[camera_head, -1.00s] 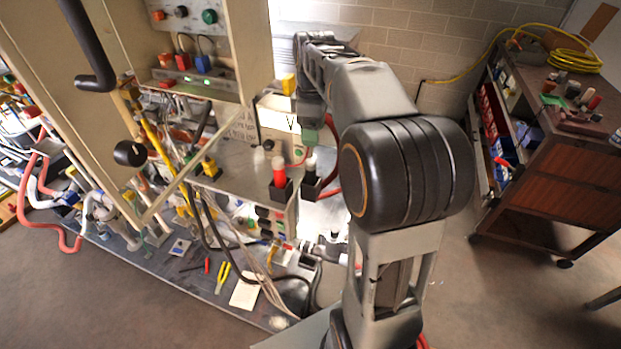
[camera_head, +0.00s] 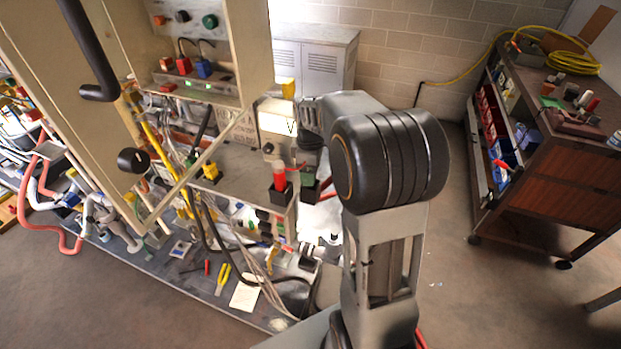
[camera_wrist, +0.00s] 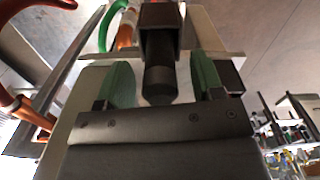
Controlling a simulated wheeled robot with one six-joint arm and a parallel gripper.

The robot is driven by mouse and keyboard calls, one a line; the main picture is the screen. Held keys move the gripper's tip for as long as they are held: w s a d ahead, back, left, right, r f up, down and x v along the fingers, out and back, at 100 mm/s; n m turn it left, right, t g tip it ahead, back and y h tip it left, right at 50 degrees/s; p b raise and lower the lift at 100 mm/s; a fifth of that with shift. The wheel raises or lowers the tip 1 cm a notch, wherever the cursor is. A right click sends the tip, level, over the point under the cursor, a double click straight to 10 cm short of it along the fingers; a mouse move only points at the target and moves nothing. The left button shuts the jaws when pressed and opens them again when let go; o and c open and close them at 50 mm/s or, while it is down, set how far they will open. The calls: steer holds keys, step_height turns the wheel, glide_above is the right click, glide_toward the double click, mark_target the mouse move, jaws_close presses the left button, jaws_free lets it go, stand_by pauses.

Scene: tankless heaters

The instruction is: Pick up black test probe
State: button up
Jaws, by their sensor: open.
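The black test probe (camera_wrist: 159,84) shows in the wrist view as a dark cylinder with one end seated in a square dark holder (camera_wrist: 158,16). My gripper (camera_wrist: 160,72) is open, with one green finger on each side of the probe and a visible gap at both sides. In the head view the green fingertips of my gripper (camera_head: 308,178) are low beside the red probe (camera_head: 279,174). There the black probe is mostly hidden by my gripper and arm.
The red probe stands in its own dark holder (camera_head: 279,196) just left of my gripper. The heater panel (camera_head: 190,45) rises at the left, with hoses and tools on the bench (camera_head: 205,285) below. A wooden cart (camera_head: 560,180) is at the right, with clear floor between.

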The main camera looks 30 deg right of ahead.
steer(key=shift+f, duration=0.45)
steer(key=shift+c, duration=0.4)
steer(key=c, duration=0.9)
